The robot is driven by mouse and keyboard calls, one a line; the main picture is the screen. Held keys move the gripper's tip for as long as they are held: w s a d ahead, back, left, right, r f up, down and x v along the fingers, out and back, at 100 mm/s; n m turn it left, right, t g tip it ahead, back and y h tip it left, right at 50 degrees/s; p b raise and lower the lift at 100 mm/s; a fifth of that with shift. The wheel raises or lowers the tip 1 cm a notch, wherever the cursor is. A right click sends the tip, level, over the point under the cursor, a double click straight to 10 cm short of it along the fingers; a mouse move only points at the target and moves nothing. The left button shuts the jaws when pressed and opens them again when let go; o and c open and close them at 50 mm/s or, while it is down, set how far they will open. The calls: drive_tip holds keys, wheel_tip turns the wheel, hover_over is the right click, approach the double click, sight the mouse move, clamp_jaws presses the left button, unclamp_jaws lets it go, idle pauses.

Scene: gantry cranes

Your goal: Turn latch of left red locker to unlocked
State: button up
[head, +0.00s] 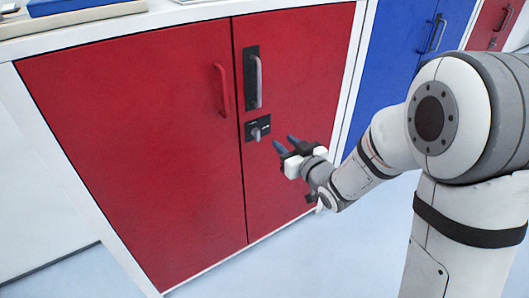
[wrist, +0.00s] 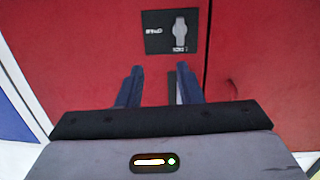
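The left red locker (head: 140,150) has two closed doors. On its right door, near the seam, is a black latch plate (head: 250,125) with a grey turn knob (head: 257,134). In the wrist view the knob (wrist: 180,30) stands about upright on the plate (wrist: 153,41). Small white lettering beside and below it appears upside down and is too blurred to read. My gripper (head: 285,143) is open and empty, its dark blue fingers just right of and below the latch in the head view. In the wrist view the fingertips (wrist: 159,68) are apart below the plate, not touching the knob.
A grey bar handle (head: 256,82) on a black plate sits above the latch, and a red handle (head: 221,90) is on the left door. A blue locker (head: 400,55) and another red locker (head: 490,25) stand to the right. Pale floor (head: 290,260) lies in front.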

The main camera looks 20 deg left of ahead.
sight(259, 133)
drive_tip(key=shift+n+y, duration=0.4)
drive_tip(key=shift+y, duration=0.5)
drive_tip(key=w+a, duration=0.1)
drive_tip(key=a, duration=0.1)
drive_tip(key=w+a+f+b, duration=0.1)
drive_tip(key=a, duration=0.2)
drive_tip(key=w+a+f+b, duration=0.1)
drive_tip(key=w+a, duration=0.1)
drive_tip(key=a, duration=0.1)
drive_tip(key=shift+a, duration=0.15)
clamp_jaws()
drive_tip(key=shift+r, duration=0.1)
